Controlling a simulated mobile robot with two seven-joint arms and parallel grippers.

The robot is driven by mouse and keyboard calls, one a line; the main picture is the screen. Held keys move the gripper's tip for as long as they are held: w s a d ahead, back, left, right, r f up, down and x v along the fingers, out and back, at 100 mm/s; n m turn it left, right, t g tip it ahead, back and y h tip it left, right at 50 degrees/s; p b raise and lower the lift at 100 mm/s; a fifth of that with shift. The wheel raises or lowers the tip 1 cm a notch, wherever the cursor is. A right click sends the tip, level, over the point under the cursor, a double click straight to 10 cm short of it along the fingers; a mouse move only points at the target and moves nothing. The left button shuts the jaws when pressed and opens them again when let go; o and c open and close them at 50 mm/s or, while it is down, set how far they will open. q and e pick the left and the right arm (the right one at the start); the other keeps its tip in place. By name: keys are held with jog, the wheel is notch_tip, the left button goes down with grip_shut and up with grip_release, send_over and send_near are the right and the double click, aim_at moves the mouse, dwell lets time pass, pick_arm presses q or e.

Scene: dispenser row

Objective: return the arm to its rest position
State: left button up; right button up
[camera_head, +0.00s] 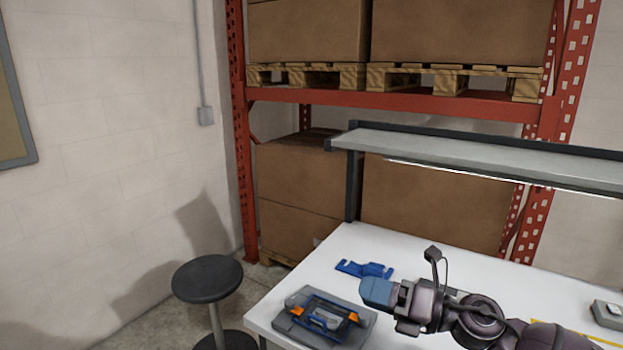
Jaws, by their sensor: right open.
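My right arm comes in from the lower right over the white table (450,262). My right gripper (376,291) points left, its blue end above the table top. It is open, and I see nothing held in it; the gap between its fingers is hard to make out from here. My left gripper is not in view.
A blue bracket-like part (364,269) lies just behind my right gripper. A grey case with blue and orange parts (325,318) lies at the table's front left corner. A grey device (607,313) sits at the right. A shelf (470,155) spans above the table; a black stool (207,278) stands left.

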jog(key=s+d+f+m+t+h, duration=0.4)
jog(key=d+m+h, duration=0.4)
jog(key=m, duration=0.7)
jog(key=s+d+f+m+t+h, duration=0.35)
jog(key=d+f+m+h, duration=0.4)
jog(key=m, duration=0.75)
jog(key=s+d+f+m+g+h, duration=0.1)
jog(key=s+f+m+g, duration=0.4)
jog(key=s, duration=0.6)
jog(key=s+d+f+m+g+h, duration=0.1)
jog(key=s+f+m+g, duration=0.4)
jog(key=s, duration=0.5)
jog(key=w+f+n+t+b, duration=0.1)
jog(key=w+f+t+b, duration=0.2)
jog(key=f, duration=0.7)
jog(key=w+f+n+t+b, duration=0.1)
jog(key=w+f+t+b, duration=0.2)
jog(key=f+b, duration=0.4)
notch_tip(320, 180, down, 4)
jog(key=shift+w+a+r, duration=0.1)
jog(key=shift+w+a, duration=0.2)
